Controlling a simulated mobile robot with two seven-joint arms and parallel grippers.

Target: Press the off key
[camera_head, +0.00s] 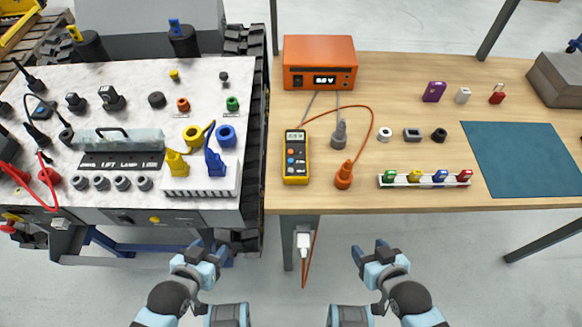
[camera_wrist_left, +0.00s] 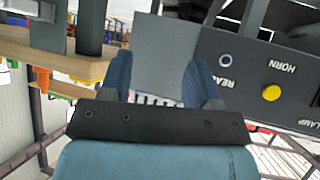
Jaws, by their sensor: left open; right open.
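My left gripper (camera_head: 207,250) is open and empty, in front of the carrier's front edge and below the bench. Its two blue fingers also show apart in the left wrist view (camera_wrist_left: 160,78). My right gripper (camera_head: 370,252) is open and empty, in front of the bench. Neither touches anything.
An orange supply box (camera_head: 320,52) reading about 0.0 V stands behind the meter. A grey plug (camera_head: 339,137) and an orange plug (camera_head: 343,177) stand to its right. The tracked carrier (camera_head: 105,215) at left has a crowded top; a yellow button (camera_wrist_left: 271,93) labelled HORN is on its front panel.

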